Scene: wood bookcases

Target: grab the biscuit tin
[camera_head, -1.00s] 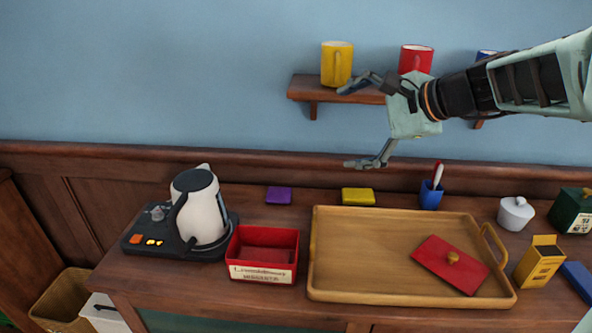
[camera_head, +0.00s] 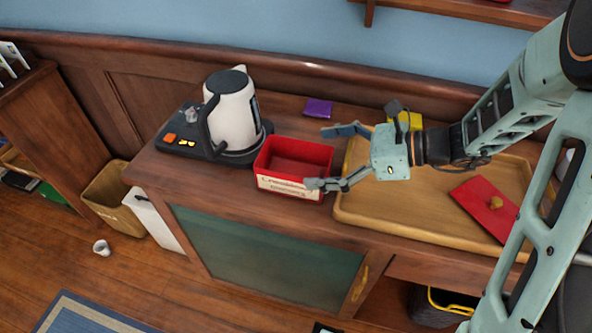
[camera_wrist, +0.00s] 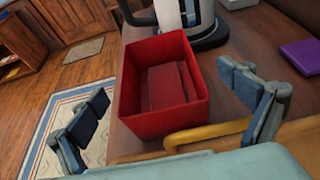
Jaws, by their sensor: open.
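The biscuit tin (camera_head: 285,186) is an open red box with a pale label on its front. It stands upright on the wooden counter, between the kettle and the tray. In the wrist view the tin (camera_wrist: 140,120) lies ahead, between the directions of the two spread fingers. A smaller red block-like shape shows inside it. Whether a fingertip touches the tin I cannot tell.
A white kettle (camera_head: 233,115) on a black base stands close behind the tin's left. The wooden tray (camera_head: 400,228) is on its right, under my gripper. A purple packet (camera_head: 318,107) lies behind. The counter's front edge is close to the tin.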

